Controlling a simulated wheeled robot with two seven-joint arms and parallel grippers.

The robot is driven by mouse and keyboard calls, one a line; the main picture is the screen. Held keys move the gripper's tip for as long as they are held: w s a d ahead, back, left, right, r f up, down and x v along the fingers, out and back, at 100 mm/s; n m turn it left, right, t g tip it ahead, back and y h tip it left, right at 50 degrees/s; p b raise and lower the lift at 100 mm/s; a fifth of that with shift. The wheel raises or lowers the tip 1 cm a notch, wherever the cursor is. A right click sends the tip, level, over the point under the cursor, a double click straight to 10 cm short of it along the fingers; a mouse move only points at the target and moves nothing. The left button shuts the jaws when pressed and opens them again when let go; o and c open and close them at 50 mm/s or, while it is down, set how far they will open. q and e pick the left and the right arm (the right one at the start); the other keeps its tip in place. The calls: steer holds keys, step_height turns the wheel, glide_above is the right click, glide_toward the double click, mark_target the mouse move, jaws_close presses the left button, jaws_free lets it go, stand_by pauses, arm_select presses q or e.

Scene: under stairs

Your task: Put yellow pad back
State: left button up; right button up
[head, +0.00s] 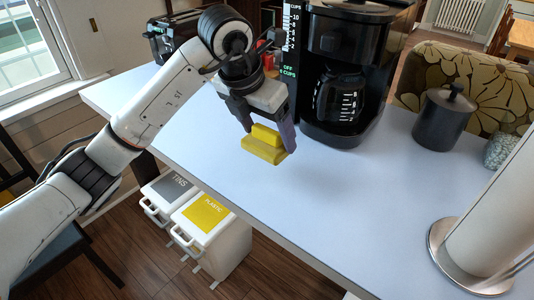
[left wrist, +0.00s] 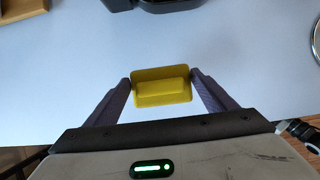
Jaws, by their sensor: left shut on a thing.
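The yellow pad (head: 264,146) is a small block with a narrower raised part on a wider base. My left gripper (head: 268,135) is shut on it, over the white counter (head: 330,205). In the left wrist view, the pad (left wrist: 161,86) sits between the two dark fingertips of the left gripper (left wrist: 161,88), with a finger at each side. I cannot tell for sure whether the pad touches the counter. My right gripper is not in view.
A black coffee maker (head: 352,60) with a glass jug stands just behind the gripper. A dark canister (head: 444,118) and a paper towel holder (head: 490,225) stand on the right. White bins (head: 208,215) stand below the counter's front edge. The counter's middle is clear.

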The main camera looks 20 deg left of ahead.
mark_target(263, 142)
arm_select(q)
steer(key=shift+f, duration=2.6)
steer(key=shift+f, duration=0.1)
steer(key=o, duration=1)
steer(key=shift+s+r, duration=0.1)
steer(key=shift+r, duration=0.4)
steer(key=v, duration=1.1)
steer(key=shift+s, duration=0.15)
